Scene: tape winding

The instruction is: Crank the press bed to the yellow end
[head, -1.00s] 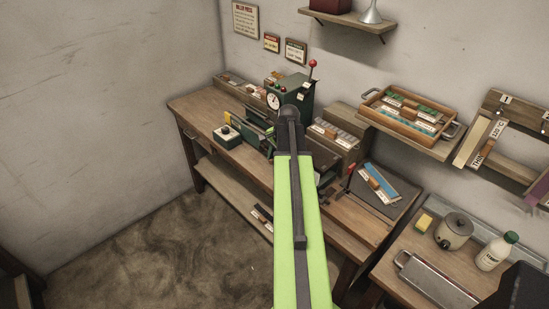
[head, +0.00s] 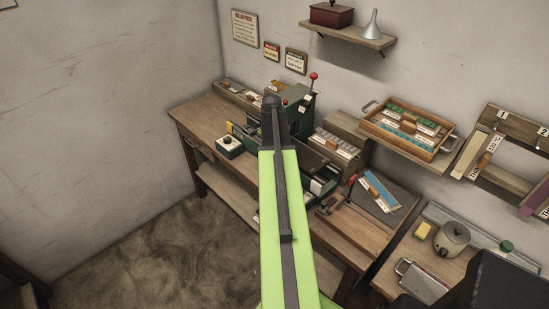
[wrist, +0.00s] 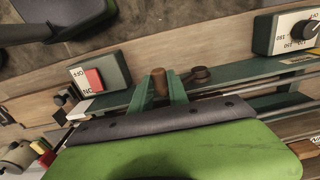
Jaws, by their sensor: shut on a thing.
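The roller press (head: 300,108), dark green with a red-balled lever, stands on the wooden bench in the head view. My lime-green arm covers much of it. A yellow piece (head: 229,128) shows at its left end. A flat dark plate (head: 312,158), perhaps the bed, shows right of my arm. In the wrist view my gripper (wrist: 158,88) has its green fingers on either side of a brown cylindrical handle (wrist: 159,76), shut on it. A dark crank-like part (wrist: 196,74) is beside the handle. My gripper is hidden in the head view.
A knob box (head: 229,147) sits on the bench's left front; its dial also shows in the wrist view (wrist: 300,31). A red switch box (wrist: 95,76) is near my gripper. A sample rack (head: 337,147) and a board with a blue strip (head: 380,190) stand to the right.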

